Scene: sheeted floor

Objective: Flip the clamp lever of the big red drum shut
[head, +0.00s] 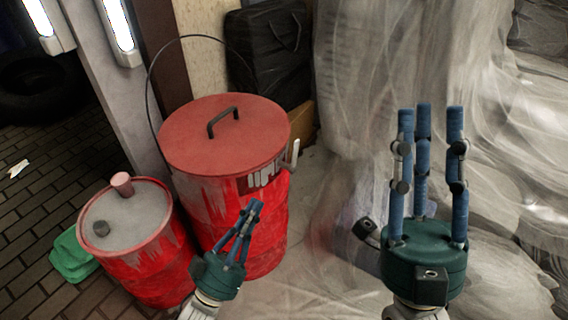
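The big red drum (222,135) stands upright left of the middle, with a flat red lid and a black handle (222,121) on top. Its pale clamp lever (294,155) sticks out from the right side of the rim, angled away from the drum wall. My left gripper (252,208) is in front of the drum's lower wall, below and left of the lever. Its fingers come together at the tips and hold nothing visible. My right gripper (430,110) is to the right of the drum, fingers up, spread apart and empty, well away from the lever.
A smaller red drum (150,255) with a grey top and a pinkish cap stands at the left. A thin black hoop (150,80) arches behind the big drum. Black wrapped boxes (268,50) stand behind it. Pale plastic sheeting (370,80) covers the right side and floor.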

